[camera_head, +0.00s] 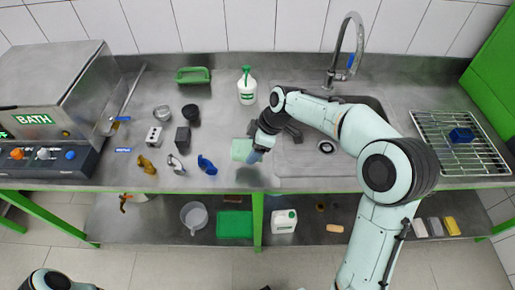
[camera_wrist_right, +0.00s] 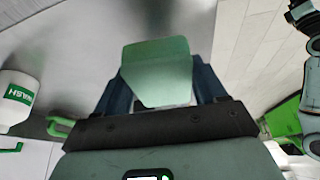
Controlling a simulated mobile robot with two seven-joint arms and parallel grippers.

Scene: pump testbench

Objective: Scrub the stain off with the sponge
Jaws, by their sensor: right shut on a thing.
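My right gripper (camera_head: 250,152) is over the front part of the steel counter, left of the sink. It is shut on a pale green flat block (camera_head: 242,150), which looks like the sponge. In the right wrist view the block (camera_wrist_right: 157,72) sits between two dark blue fingers. A dark, blurry patch (camera_head: 249,177) shows on the counter near the front edge, just below the gripper; it may be the stain or partly shadow. I cannot tell whether the block touches the counter. My left gripper is out of view.
A white bottle with a green top (camera_head: 247,90) stands behind the gripper. Several small items, including a blue one (camera_head: 207,165), lie to the left. The sink (camera_head: 300,160) is to the right, with a wire rack (camera_head: 465,155) beyond. A bath unit (camera_head: 50,120) stands far left.

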